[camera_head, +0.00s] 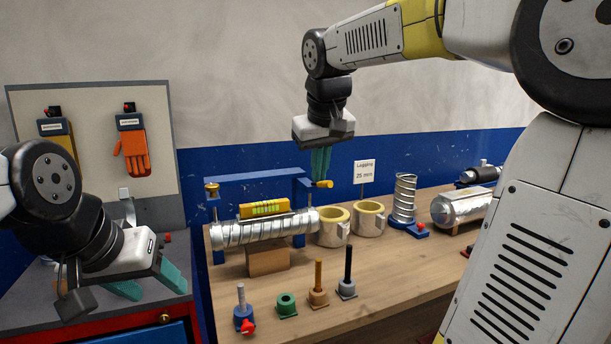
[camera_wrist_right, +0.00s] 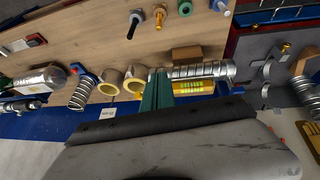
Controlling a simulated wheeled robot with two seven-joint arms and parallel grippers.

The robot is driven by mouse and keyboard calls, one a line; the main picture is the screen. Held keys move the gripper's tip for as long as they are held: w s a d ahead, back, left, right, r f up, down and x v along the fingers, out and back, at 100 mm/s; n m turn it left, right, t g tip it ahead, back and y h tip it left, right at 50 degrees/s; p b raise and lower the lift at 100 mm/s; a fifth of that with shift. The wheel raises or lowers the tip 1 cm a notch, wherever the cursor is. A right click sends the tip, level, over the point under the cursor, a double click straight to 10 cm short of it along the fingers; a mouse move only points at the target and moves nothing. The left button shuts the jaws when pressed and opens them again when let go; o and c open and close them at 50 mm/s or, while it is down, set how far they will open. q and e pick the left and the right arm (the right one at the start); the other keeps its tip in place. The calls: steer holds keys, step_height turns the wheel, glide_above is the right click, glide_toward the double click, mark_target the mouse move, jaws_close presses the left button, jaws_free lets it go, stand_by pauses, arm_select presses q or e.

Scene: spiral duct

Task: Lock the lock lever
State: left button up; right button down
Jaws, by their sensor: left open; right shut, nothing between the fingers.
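A silver spiral duct (camera_head: 250,231) lies across a blue frame (camera_head: 258,178) on the wooden table. A short yellow-tipped handle (camera_head: 324,184) sticks out at the frame's right post; it may be the lock lever, but I cannot tell for sure. My right gripper (camera_head: 320,161) is shut and empty, pointing down just above this handle; contact cannot be told. In the right wrist view its teal fingers (camera_wrist_right: 157,92) hide part of the duct's end. My left gripper (camera_head: 149,281) is open and empty, low at the left over the grey bench, well apart from the frame.
A yellow-green level (camera_head: 264,208) sits on the duct, above a brown block (camera_head: 267,260). Several small upright pegs stand in front, including a blue one (camera_head: 243,318).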

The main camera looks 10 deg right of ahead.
steer(key=w+a+r+h, duration=0.2)
steer(key=w+r, duration=0.2)
steer(key=w, duration=0.7)
steer(key=shift+w+a+h, duration=0.15)
steer(key=shift+w+h, duration=0.05)
steer(key=shift+h, duration=0.1)
glide_toward(325, 184)
steer(key=w+a+f, duration=0.3)
steer(key=f, duration=0.1)
steer(key=d, duration=0.1)
steer(key=w+d+f, duration=0.1)
steer(key=d, duration=0.1)
steer(key=shift+w+d+f, duration=0.15)
steer(key=shift+f, duration=0.15)
